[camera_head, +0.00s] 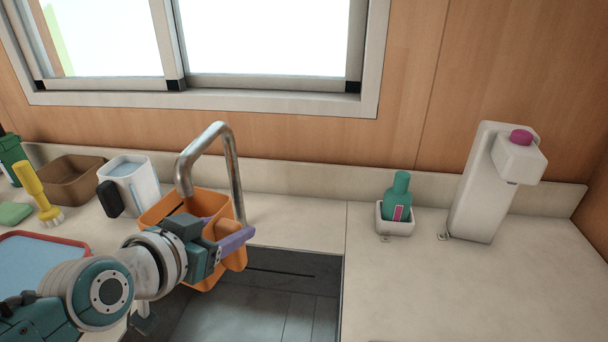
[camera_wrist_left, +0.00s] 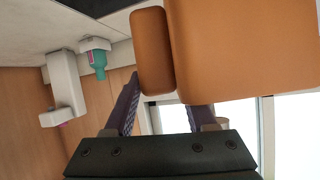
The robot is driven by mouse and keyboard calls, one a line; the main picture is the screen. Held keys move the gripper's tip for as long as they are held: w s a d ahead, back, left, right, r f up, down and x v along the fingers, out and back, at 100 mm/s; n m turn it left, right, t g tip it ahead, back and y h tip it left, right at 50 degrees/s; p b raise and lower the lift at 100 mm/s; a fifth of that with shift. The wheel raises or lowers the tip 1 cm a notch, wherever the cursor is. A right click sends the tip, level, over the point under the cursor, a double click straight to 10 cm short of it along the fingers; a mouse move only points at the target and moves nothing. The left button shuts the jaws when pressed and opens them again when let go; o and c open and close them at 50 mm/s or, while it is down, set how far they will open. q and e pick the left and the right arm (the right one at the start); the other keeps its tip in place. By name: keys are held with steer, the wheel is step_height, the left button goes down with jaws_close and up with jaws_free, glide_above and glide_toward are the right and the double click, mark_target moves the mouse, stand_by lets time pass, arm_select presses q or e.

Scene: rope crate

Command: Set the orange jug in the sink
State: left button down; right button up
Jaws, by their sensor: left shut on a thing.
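The orange jug (camera_head: 236,259) hangs in the air above the back left part of the dark grey sink (camera_head: 300,270), close to the faucet. My left gripper (camera_head: 222,232) is shut on the jug, with its purple fingers at the jug's handle. In the left wrist view the jug's body (camera_wrist_left: 250,50) and handle (camera_wrist_left: 152,50) fill the upper middle, and the handle lies between the fingers (camera_wrist_left: 162,100). My wrist hides part of the jug in the head view. My right gripper is not in view.
The metal faucet (camera_head: 235,170) arches just behind the jug. A white jug (camera_head: 142,180), brown bin (camera_head: 73,178), yellow brush (camera_head: 38,190) and red-rimmed tray (camera_head: 80,243) stand left. A teal bottle (camera_head: 400,190) and white dispenser (camera_head: 475,195) stand right. The right counter front is clear.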

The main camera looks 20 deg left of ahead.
arm_select(q)
steer(key=shift+s, duration=0.2)
steer(key=shift+f, duration=0.15)
step_height(320, 180, down, 21)
steer(key=b, duration=1.9)
steer(key=shift+f+b, duration=0.35)
steer(key=shift+b, duration=0.05)
steer(key=shift+c, duration=0.7)
jaws_free()
